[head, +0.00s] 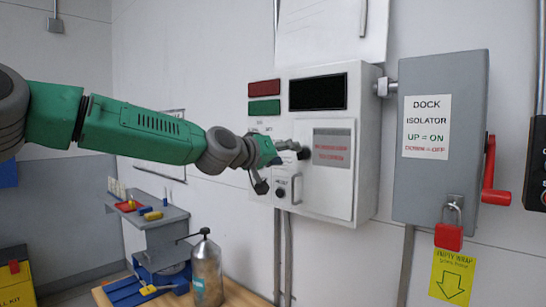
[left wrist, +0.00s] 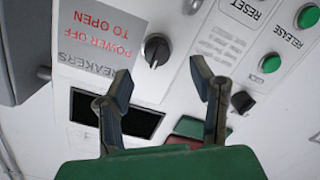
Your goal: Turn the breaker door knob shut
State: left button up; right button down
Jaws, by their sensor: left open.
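The breaker door (head: 338,187) is a pale panel with a red-lettered label on the white control box. It looks flush with the box. Its black knob (left wrist: 157,50) shows in the left wrist view, with a white mark on it, beside the label "BREAKERS POWER OFF TO OPEN" (left wrist: 100,40). In the head view the knob (head: 304,153) is partly hidden by my left gripper (head: 296,149). In the left wrist view my left gripper (left wrist: 162,80) is open, its fingers apart with nothing between them, and the knob appears just beyond the fingertips. My right gripper is not in view.
A second black knob (left wrist: 242,101) and green buttons (left wrist: 270,63) sit near the right finger. The grey dock isolator box (head: 440,145), with red lever (head: 489,180) and red padlock (head: 449,235), stands right. A metal bottle (head: 206,270) stands below on a bench.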

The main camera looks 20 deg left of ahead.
pick_arm(q)
jog(key=v, duration=0.6)
jog(key=shift+f, duration=0.15)
jog(key=shift+f, duration=0.1)
jog(key=s+d+f+g+b, duration=0.1)
jog(key=d+f+g, duration=0.1)
jog(key=f, duration=0.8)
jog(key=s+d+f+g+b, duration=0.1)
jog(key=d+f+g, duration=0.1)
jog(key=f, duration=0.9)
jog(key=s+d+f+m+g+y+b, duration=0.15)
jog(key=s+f, duration=0.45)
jog(key=f, duration=0.6)
jog(key=s+f+g+y+b, duration=0.15)
jog(key=s+f, duration=0.35)
jog(key=f, duration=0.7)
jog(key=s+a+f+g+y+b, duration=0.15)
jog(key=s+f+g, duration=0.35)
jog(key=s+f, duration=1.05)
jog(key=s+a+f+m+g+b, duration=0.1)
jog(key=s+a+f, duration=0.1)
jog(key=s, duration=0.7)
jog(key=s+a+f+m+g+y+b, duration=0.1)
jog(key=s+a+f+g, duration=0.1)
jog(key=s+f, duration=0.3)
jog(key=s+a, duration=0.1)
jog(key=s, duration=0.3)
jog(key=shift+s+f+b, duration=0.2)
jog(key=shift+f+b, duration=0.1)
jog(key=shift+b, duration=0.05)
